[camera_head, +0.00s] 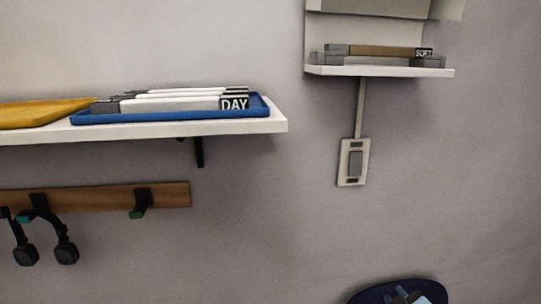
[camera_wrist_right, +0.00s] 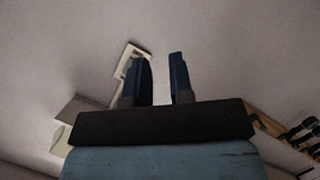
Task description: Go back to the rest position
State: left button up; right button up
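My right gripper (camera_wrist_right: 156,62) shows in the right wrist view with its two dark blue fingers apart. The gap between them is empty, with only grey wall behind. In the head view, a dark blue rounded shape with lighter blue parts (camera_head: 403,294) is cut off by the bottom edge, apparently the end of my right arm; its fingers cannot be made out there. My left gripper is in neither view.
A white shelf (camera_head: 270,126) carries a blue tray (camera_head: 185,116) with a block marked DAY, and a yellow tray (camera_head: 45,113). A smaller shelf (camera_head: 385,72) holds a piece marked SOFT above a wall switch (camera_head: 354,162). Headphones (camera_head: 66,250) hang from a wooden rail (camera_head: 95,196).

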jog(key=s+f+m+g+y, duration=0.1)
jog(key=s+f+m+g, duration=0.2)
jog(key=s+f+g, duration=0.75)
jog(key=s+f+m+g, duration=0.1)
jog(key=s+f+m, duration=0.2)
jog(key=s, duration=1.4)
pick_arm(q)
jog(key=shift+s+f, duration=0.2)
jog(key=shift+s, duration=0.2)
pick_arm(e)
jog(key=w+a+f+t+y, duration=0.1)
jog(key=w+a+f+t, duration=0.1)
jog(key=f, duration=0.2)
jog(key=w+a+f+t+y, duration=0.1)
jog(key=a+f+t, duration=0.1)
jog(key=f, duration=0.3)
jog(key=w+a+f+n+t+y, duration=0.1)
jog(key=w+a+f+t, duration=0.1)
jog(key=f+t, duration=0.2)
jog(key=shift+w+a+f, duration=0.25)
jog(key=shift+w+f, duration=0.1)
jog(key=shift+f, duration=0.1)
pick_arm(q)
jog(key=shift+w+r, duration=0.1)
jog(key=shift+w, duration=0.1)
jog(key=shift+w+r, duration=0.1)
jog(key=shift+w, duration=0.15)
